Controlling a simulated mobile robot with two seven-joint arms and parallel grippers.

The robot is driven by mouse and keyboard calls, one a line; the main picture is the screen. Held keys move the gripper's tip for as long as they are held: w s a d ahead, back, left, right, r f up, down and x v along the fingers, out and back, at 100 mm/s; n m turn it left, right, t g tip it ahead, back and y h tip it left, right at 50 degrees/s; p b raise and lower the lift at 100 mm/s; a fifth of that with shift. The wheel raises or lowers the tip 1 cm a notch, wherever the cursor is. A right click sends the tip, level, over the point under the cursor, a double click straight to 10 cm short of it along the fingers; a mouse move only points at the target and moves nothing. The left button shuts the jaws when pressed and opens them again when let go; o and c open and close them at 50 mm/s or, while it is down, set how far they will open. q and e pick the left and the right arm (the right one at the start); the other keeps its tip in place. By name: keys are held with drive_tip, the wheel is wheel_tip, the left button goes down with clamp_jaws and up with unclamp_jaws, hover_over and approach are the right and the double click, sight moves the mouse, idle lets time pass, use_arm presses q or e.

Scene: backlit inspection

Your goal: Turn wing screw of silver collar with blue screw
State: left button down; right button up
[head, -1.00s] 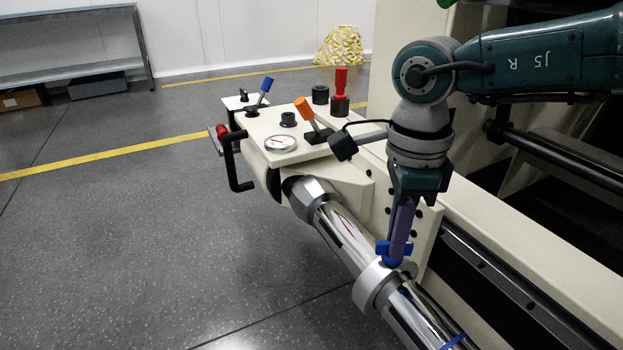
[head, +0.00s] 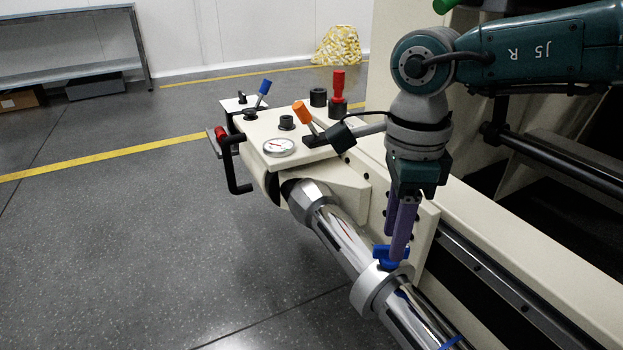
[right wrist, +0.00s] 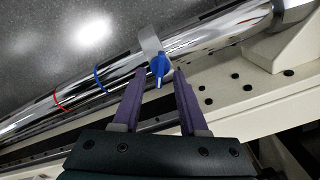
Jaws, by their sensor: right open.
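The silver collar (head: 371,287) sits around the shiny bar (head: 345,240). Its blue wing screw (head: 389,254) stands on the collar's upper side. In the right wrist view the blue screw (right wrist: 159,68) shows between and just past the fingertips, with the collar (right wrist: 149,42) behind it. My right gripper (head: 395,250) points down at the screw, its purple fingers parted. In the right wrist view my gripper (right wrist: 160,72) is open, with a gap on both sides of the screw. My left gripper is not in view.
A cream machine housing with a dial gauge (head: 279,147), an orange-tipped lever (head: 302,112) and a red knob (head: 338,84) stands beyond the collar. Red (right wrist: 62,100) and blue (right wrist: 100,79) bands mark the bar. Open floor lies to the left.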

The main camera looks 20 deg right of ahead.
wheel_tip(320, 180, up, 8)
drive_tip(key=p, duration=0.3)
drive_tip(key=shift+p, duration=0.3)
drive_tip(key=shift+r, duration=0.1)
